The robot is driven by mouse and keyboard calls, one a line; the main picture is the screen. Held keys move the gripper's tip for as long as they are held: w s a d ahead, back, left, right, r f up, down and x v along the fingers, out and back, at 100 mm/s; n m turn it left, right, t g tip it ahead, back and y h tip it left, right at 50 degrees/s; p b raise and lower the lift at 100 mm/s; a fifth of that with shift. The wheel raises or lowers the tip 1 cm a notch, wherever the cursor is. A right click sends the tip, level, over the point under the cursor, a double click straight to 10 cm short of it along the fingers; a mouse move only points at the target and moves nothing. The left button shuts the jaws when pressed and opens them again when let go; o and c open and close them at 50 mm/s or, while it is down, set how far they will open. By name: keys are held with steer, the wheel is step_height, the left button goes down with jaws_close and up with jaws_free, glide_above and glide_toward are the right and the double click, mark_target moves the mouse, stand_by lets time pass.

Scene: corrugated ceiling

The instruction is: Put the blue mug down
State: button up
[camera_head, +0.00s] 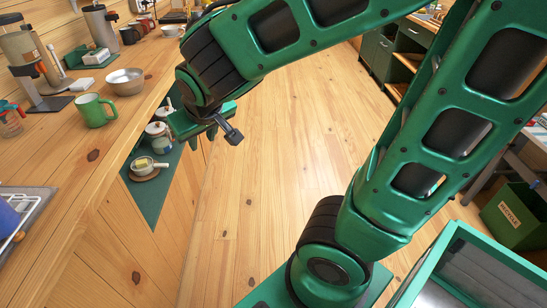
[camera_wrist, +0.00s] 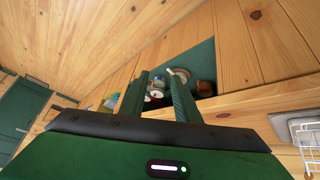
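A blue rounded thing (camera_head: 7,219) sits in the dish rack (camera_head: 20,232) at the left edge of the head view. It is cut off by the frame, so I cannot tell whether it is the blue mug. No other blue mug shows clearly. My gripper (camera_head: 203,138) is beside the wooden counter's edge, in front of the lower shelf. In the wrist view its two green fingers (camera_wrist: 158,76) stand apart, with no held object seen between them. The pots beyond the fingers are on the shelf.
The wooden counter (camera_head: 62,146) bears a green mug (camera_head: 95,110), a metal bowl (camera_head: 125,81) and coffee machines. A niche below it holds a lidded jar (camera_head: 159,137) and a white pot (camera_head: 142,164). A green recycling bin (camera_head: 516,214) stands at right. The middle floor is clear.

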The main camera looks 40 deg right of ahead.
steer(key=s+d+f+m+g, duration=0.2)
steer(key=s+d+m+g, duration=0.2)
steer(key=s+d, duration=0.75)
steer(key=s+d+m+g+y, duration=0.1)
steer(key=s+d, duration=0.3)
steer(key=s, duration=0.6)
steer(key=shift+s+m+g+y, duration=0.4)
steer(key=shift+m+g, duration=0.1)
steer(key=shift+g, duration=0.3)
steer(key=shift+w, duration=0.1)
